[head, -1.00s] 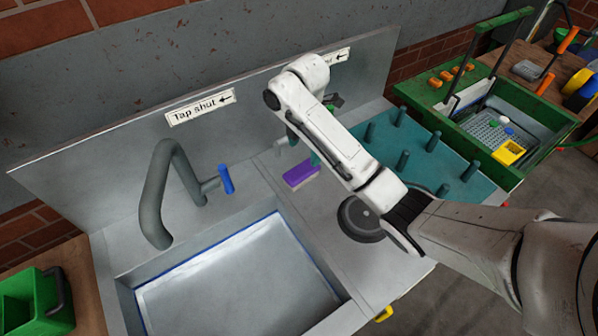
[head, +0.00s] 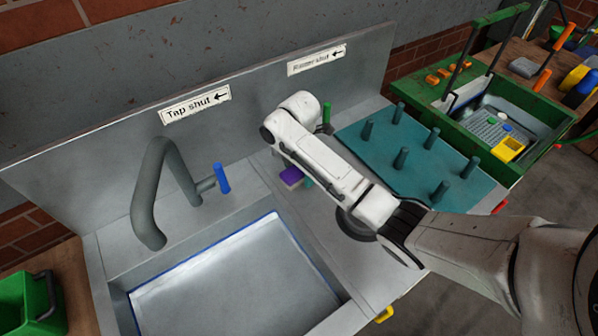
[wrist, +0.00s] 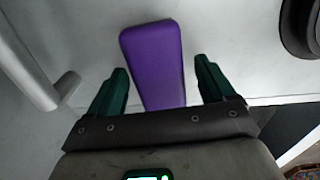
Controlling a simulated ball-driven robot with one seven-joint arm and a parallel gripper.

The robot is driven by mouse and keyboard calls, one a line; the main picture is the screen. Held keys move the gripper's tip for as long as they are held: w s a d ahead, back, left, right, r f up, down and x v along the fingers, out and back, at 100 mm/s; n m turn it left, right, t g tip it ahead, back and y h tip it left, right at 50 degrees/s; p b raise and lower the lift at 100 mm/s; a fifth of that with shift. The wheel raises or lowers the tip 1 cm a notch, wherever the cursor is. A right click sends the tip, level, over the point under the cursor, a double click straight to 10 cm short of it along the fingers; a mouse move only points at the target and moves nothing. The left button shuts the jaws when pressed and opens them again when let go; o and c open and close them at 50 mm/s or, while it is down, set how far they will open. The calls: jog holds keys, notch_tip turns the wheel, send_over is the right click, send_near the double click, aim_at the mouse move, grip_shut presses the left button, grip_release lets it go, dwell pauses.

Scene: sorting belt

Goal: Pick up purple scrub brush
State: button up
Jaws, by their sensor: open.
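My gripper (wrist: 162,66) is open, with a gap on each side of the brush. In the head view my gripper is mostly hidden behind my arm; one green finger (head: 308,182) shows just right of the brush.
The sink basin (head: 134,305) and grey tap (head: 145,205) with a blue handle (head: 222,178) are to the left. A teal peg mat (head: 425,172) lies to the right. A dark round object (head: 352,226) sits under my arm. The back wall (head: 255,105) stands close behind.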

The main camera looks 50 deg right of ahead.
jog(key=c, duration=1.1)
jog(key=shift+r, duration=0.2)
